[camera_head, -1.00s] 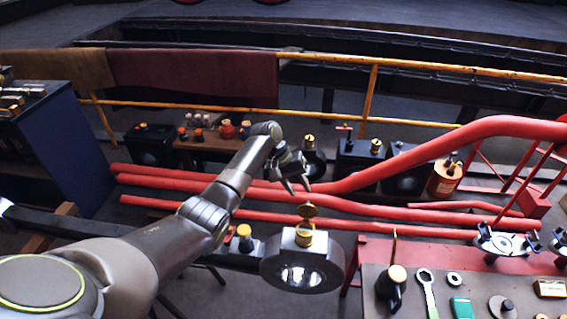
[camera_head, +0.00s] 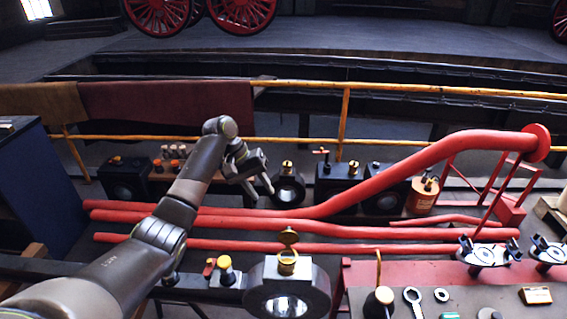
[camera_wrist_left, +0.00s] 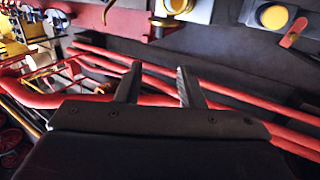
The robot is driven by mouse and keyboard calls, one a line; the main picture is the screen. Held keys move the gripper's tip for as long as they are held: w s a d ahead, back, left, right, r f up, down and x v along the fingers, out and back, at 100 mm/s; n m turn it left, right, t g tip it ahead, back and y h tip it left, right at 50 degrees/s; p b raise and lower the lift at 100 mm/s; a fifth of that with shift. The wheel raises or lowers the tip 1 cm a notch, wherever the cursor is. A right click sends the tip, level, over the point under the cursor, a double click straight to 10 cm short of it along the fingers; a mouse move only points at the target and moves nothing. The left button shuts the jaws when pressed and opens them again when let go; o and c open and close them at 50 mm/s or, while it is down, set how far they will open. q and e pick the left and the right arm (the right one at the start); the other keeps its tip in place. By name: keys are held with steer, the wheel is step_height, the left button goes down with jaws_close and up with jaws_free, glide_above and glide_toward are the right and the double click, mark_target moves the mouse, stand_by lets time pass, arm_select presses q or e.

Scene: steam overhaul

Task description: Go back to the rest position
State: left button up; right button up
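My left arm reaches in from the lower left of the head view. Its gripper (camera_head: 258,188) hangs in the air in front of the long red pipes (camera_head: 300,230), with its two fingers apart and nothing between them. In the left wrist view the fingers (camera_wrist_left: 157,88) are also spread and empty, with red pipes beyond them. Whether the fingers touch a pipe cannot be told, but a gap seems to show. My right gripper is not in view.
A round black lamp-like housing (camera_head: 262,294) with a brass cap stands at the bottom centre. A workbench (camera_head: 345,300) with a ring spanner (camera_head: 413,300) is at the lower right. A yellow railing (camera_head: 400,89) runs behind the pipes. A blue cabinet (camera_head: 50,195) stands at the left.

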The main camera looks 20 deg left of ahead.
arm_select(q)
steer(key=shift+f, duration=0.1)
steer(key=s+f+m+y, duration=0.2)
steer(key=s+f+y, duration=0.1)
steer(key=s+f, duration=1.45)
steer(key=s+a+r+t+y, duration=0.1)
steer(key=s+a+r+y, duration=0.1)
steer(key=s, duration=1)
steer(key=s+a+r+t+y, duration=0.1)
steer(key=s+r+t+y, duration=0.1)
steer(key=s, duration=1)
step_height(320, 180, down, 25)
steer(key=a+g, duration=0.2)
steer(key=s+d+f+g, duration=0.1)
steer(key=s+f, duration=1.4)
steer(key=f, duration=0.1)
steer(key=shift+s+d+f+m+h+b, duration=0.2)
steer(key=shift+m+h+b, duration=0.1)
steer(key=shift+h+b, duration=0.1)
